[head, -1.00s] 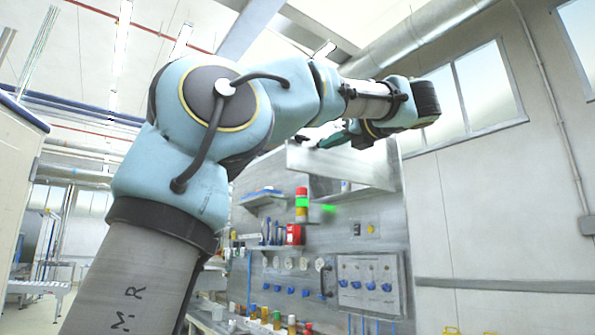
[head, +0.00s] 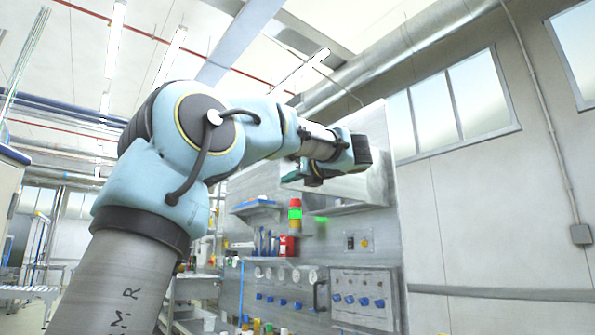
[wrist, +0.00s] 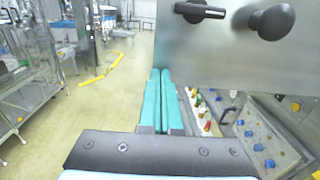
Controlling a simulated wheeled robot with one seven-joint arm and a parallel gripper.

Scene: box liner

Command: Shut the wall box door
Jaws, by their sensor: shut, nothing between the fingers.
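The wall box (head: 362,186) is a grey metal box high on the grey panel in the head view, partly hidden behind my arm. In the wrist view a flat grey metal face fills the upper right, which looks like its door (wrist: 225,65). It carries a black turn handle (wrist: 200,11) and a round black knob (wrist: 271,22). My gripper (wrist: 163,72) has its teal fingers pressed together and empty, beside the lower left of this face. Whether they touch it I cannot tell. In the head view my gripper (head: 294,174) is at the box's left side. The door's exact angle is not clear.
A signal tower (head: 295,213) lit green stands just below the box, left of it. A control box with blue knobs (head: 362,297) sits lower. Open floor (wrist: 110,105) shows left in the wrist view.

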